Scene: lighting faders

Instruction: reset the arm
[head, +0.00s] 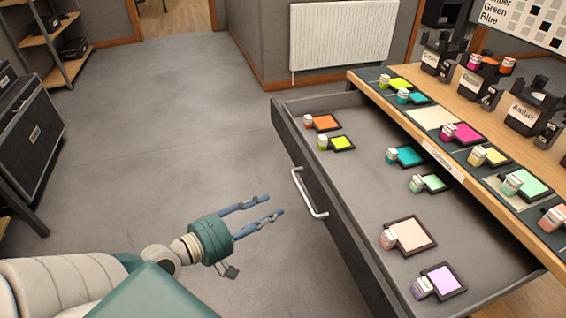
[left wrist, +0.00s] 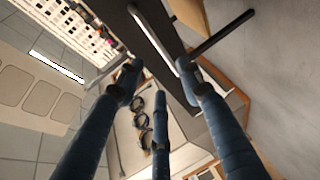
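My left gripper (head: 268,207) reaches in from the lower left in the head view. Its blue fingers are apart with nothing between them. It hangs over the grey floor, to the left of the open drawer's pale bar handle (head: 309,193), and I see a gap between fingertips and handle. In the left wrist view the blue fingers of the left gripper (left wrist: 158,72) are also spread and empty. My right gripper is in neither view.
The open drawer (head: 365,250) holds several colour swatches with small jars. The wooden counter (head: 487,130) above it carries more swatches and dark holders, one labelled Amber. A white radiator (head: 341,36) stands behind. The floor (head: 150,130) at left is clear.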

